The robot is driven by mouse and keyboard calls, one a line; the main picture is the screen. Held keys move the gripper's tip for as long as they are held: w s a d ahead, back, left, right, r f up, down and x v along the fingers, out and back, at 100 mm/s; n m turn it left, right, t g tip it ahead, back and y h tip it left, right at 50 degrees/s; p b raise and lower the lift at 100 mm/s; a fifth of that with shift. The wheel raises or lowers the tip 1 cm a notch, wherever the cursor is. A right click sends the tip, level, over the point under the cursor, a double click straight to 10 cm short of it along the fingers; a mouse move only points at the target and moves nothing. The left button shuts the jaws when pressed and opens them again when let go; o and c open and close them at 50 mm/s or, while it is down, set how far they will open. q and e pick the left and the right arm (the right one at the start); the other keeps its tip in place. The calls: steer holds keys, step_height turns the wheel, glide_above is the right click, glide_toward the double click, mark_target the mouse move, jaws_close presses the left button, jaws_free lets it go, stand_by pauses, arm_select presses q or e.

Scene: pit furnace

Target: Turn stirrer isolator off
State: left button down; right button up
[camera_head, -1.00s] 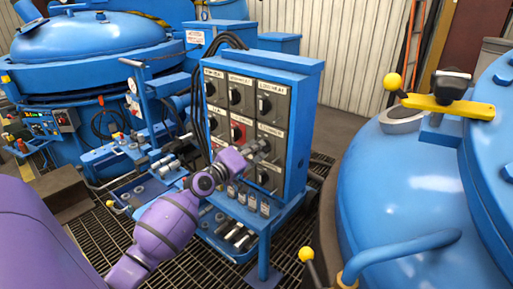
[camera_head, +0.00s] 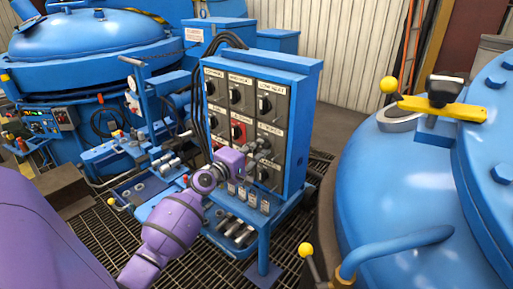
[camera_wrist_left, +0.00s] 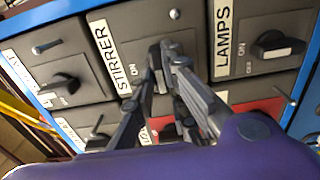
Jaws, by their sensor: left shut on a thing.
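The stirrer isolator is a dark grey switch box (camera_wrist_left: 140,32) with a white STIRRER label (camera_wrist_left: 112,60) in the left wrist view. An ON mark shows beside its knob. My left gripper (camera_wrist_left: 168,55) is shut on the stirrer knob, and its fingers hide most of the knob, so its exact angle is unclear. In the head view my left gripper (camera_head: 257,147) is against the lower part of the front of the blue switch panel (camera_head: 299,130). My purple left arm comes up to it from below. My right gripper is not in view.
The LAMPS switch (camera_wrist_left: 272,45) and a red switch box (camera_wrist_left: 255,108) are close to the gripper. A large blue vessel (camera_head: 400,200) with a yellow-knobbed handle (camera_head: 389,85) fills the right side. Another blue vessel (camera_head: 88,35) stands at the back left.

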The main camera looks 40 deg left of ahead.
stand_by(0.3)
arm_select(q)
steer(key=c, duration=1.8)
jaws_free()
steer(key=shift+o, duration=0.2)
steer(key=s+a, duration=0.1)
steer(key=s, duration=1.1)
